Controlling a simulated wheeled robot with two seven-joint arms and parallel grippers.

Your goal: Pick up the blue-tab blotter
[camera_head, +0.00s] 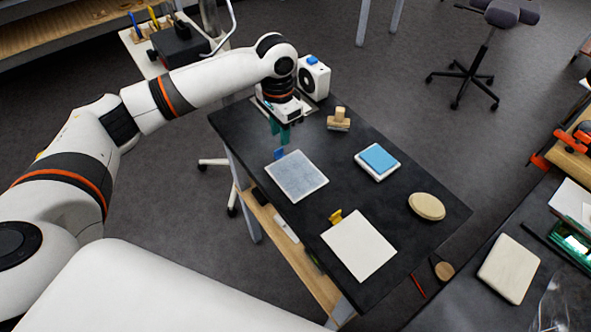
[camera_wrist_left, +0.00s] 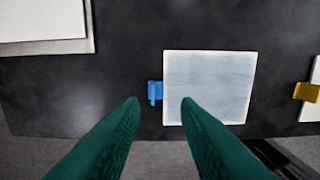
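The blue-tab blotter (camera_head: 298,176) is a pale grey-blue square pad lying flat on the dark table, with a blue tab (camera_head: 279,154) on its upper left edge. In the left wrist view the blotter (camera_wrist_left: 209,87) lies ahead of the fingers, with its blue tab (camera_wrist_left: 155,91) at its left side. My left gripper (camera_head: 280,134) is above the table, past the tab end of the blotter. Its green fingers (camera_wrist_left: 160,103) are apart with nothing between them, and the tab shows beyond the gap. My right gripper is not in view.
A white pad with a yellow tab (camera_head: 358,246) lies nearer on the table (camera_head: 330,195). A wooden-handled block (camera_head: 339,119), a blue-topped block (camera_head: 377,161) and an oval tan pad (camera_head: 427,206) lie farther right. A white boxy device (camera_head: 314,76) stands at the far corner.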

